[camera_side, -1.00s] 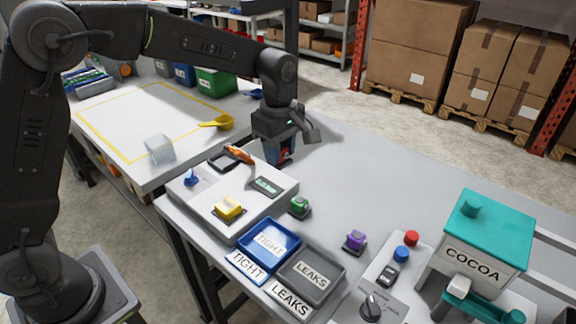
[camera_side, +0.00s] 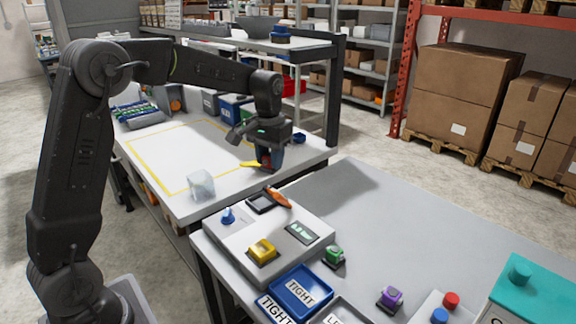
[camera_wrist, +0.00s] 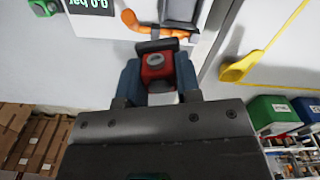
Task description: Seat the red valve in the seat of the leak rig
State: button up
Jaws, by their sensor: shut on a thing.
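My gripper (camera_side: 269,163) is shut on the red valve (camera_wrist: 155,68), which has a round grey-ringed port and a dark plate at its end. In the side view the fingers mostly hide the valve. It hangs behind the leak rig (camera_side: 238,248), a light grey box, apart from it. The dark square seat (camera_side: 262,203) is at the rig's back edge and looks empty, with an orange lever (camera_side: 279,198) beside it. In the wrist view the seat (camera_wrist: 183,12) and lever (camera_wrist: 141,22) are just beyond the valve.
The rig carries a blue knob (camera_side: 228,216), a yellow block (camera_side: 262,250) and a display (camera_side: 303,232). A green valve (camera_side: 333,255) and purple valve (camera_side: 391,297) stand to its right. A blue TIGHT tray (camera_side: 300,291) is in front. A yellow scoop (camera_wrist: 240,67) lies on the neighbouring table.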

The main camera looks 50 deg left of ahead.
jog(key=a+m, duration=0.3)
jog(key=a, duration=0.1)
send_near(261, 203)
jog(key=shift+f, duration=2.6)
jog(key=shift+f, duration=0.45)
jog(key=o, duration=1.3)
